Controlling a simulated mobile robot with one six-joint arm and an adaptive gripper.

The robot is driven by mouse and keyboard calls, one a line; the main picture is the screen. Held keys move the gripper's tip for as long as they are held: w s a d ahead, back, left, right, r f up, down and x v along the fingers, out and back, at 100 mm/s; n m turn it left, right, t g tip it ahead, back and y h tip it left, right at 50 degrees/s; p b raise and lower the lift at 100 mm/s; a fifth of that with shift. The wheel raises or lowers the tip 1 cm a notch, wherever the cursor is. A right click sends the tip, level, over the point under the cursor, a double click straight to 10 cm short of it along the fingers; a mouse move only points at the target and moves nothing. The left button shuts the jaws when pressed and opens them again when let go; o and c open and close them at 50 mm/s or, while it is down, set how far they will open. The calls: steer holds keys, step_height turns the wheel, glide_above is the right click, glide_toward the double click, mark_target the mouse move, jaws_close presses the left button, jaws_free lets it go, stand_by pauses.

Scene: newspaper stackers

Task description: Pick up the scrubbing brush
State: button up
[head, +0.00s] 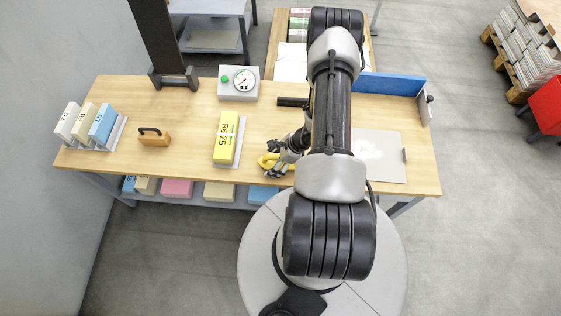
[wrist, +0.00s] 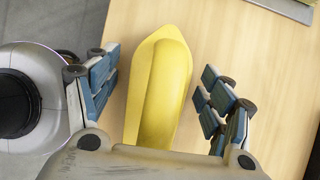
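The yellow scrubbing brush (wrist: 158,85), with a pointed front and a raised ridge along its top, lies on the wooden table. In the head view the yellow brush (head: 266,161) shows only in part, because my gripper (head: 282,163) covers some of it. In the wrist view my gripper (wrist: 160,88) is open, with its fingers on either side of the brush. A gap shows between the brush and each finger. The brush's rear end is hidden by the gripper body.
A yellow binder block (head: 227,138) stands left of my gripper. A pale plate (head: 378,157) lies right of my arm. The table front edge is close.

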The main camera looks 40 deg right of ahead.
steer(key=c, duration=1.2)
steer(key=shift+o, duration=0.2)
steer(key=shift+r, duration=0.1)
step_height(320, 180, up, 20)
steer(key=p, duration=0.6)
